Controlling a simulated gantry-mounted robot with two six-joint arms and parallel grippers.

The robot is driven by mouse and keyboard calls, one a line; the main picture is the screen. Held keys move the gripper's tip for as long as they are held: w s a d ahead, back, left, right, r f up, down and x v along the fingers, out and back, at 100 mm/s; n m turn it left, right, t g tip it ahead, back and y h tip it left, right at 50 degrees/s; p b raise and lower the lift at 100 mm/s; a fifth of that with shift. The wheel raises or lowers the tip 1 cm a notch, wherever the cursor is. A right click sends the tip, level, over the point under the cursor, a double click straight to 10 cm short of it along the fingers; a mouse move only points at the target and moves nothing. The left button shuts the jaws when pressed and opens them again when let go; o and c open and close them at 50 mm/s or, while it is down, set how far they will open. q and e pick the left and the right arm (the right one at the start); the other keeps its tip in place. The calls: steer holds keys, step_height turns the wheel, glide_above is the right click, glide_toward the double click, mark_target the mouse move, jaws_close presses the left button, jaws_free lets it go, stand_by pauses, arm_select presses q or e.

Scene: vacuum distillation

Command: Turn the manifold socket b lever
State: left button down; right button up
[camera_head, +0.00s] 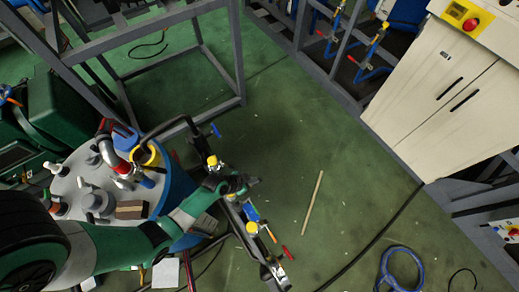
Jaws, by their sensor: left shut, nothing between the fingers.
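The manifold (238,216) is a dark pipe assembly running diagonally beside the blue drum. It carries yellow fittings (252,228), a blue lever (215,130) at its upper end, a blue part (251,212) lower down, and an orange-tipped lever (272,235) and a red lever (287,253) near its lower end. No label shows which is socket b. My left gripper (253,181) is shut and empty, over the middle of the manifold, between the upper and lower fittings. Whether it touches a lever is unclear. My arm covers part of the pipe. My right gripper is out of view.
The blue drum (180,205) with a grey lid of fittings stands left of the manifold. A grey metal frame (170,40) is behind. A white cabinet (450,95) stands right.

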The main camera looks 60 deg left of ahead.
arm_select(q)
steer(key=shift+w+d+f+b, duration=0.15)
steer(key=shift+f+b, duration=0.1)
steer(key=shift+f, duration=0.25)
steer(key=shift+w+d+f+b, duration=0.1)
steer(key=shift+w+f+b, duration=0.1)
steer(key=shift+f, duration=0.25)
steer(key=shift+s+a+r, duration=0.1)
steer(key=shift+s+a, duration=0.15)
steer(key=r+p, duration=0.2)
steer(key=w+r+p, duration=0.1)
steer(key=r+p, duration=0.1)
steer(key=r, duration=0.1)
steer(key=shift+w+p, duration=0.15)
steer(key=shift+p, duration=0.15)
steer(key=w+p+v, duration=0.1)
steer(key=p+v, duration=0.3)
steer(key=v, duration=0.4)
steer(key=shift+s+r, duration=0.2)
steer(key=shift+r, duration=0.55)
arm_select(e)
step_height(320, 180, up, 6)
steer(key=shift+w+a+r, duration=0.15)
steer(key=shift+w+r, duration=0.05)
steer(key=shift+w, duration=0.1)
